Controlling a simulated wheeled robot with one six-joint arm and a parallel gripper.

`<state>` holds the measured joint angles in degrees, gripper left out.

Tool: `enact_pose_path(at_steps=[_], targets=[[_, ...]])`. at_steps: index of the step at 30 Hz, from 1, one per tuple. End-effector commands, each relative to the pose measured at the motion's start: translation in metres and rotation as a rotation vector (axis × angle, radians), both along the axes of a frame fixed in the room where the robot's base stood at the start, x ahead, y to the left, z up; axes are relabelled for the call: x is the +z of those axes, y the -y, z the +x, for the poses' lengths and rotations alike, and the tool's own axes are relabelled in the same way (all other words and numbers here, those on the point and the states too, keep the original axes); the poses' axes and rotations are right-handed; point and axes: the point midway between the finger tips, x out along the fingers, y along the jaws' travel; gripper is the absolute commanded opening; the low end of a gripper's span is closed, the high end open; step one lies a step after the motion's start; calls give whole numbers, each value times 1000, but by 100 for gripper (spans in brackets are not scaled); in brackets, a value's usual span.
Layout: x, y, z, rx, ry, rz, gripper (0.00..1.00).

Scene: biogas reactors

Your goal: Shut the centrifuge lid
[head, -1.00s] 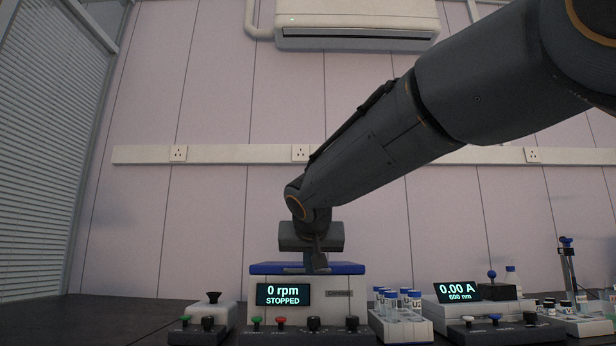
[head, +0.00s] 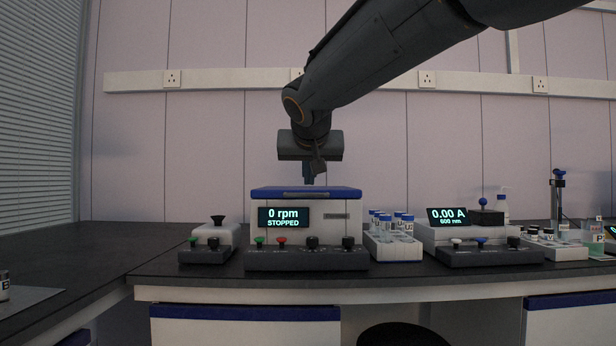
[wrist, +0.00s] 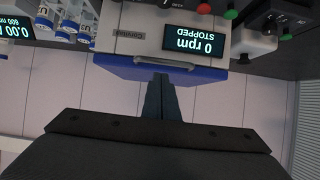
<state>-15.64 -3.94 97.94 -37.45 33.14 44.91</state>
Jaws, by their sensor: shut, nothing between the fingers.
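The centrifuge (head: 341,227) is a white box on the dark bench, and its display reads "0 rpm STOPPED". Its blue lid (head: 270,193) lies level across the top of the body, with no gap that I can see. A grey strip sits on the lid's front edge. The lid also shows upside down in the wrist view (wrist: 115,68). My gripper (head: 315,182) is shut and empty, pointing down just above the lid. In the wrist view its fingers (wrist: 160,82) overlap the lid's edge; I cannot tell whether they touch it.
A control strip with knobs (head: 300,259) runs along the centrifuge's front. A small white device (head: 215,235) stands to the left. A rack of blue-capped vials (head: 393,247) and a device reading 0.00 A (head: 448,216) stand to the right.

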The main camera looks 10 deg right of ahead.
Motion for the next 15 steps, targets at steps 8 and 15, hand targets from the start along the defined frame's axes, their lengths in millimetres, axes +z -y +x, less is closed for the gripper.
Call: enact_pose_path(at_steps=[8, 15], targets=[[-28, -7, -47, 4, 2, -1, 0], [-43, -10, -74, 3, 3, -1, 0]])
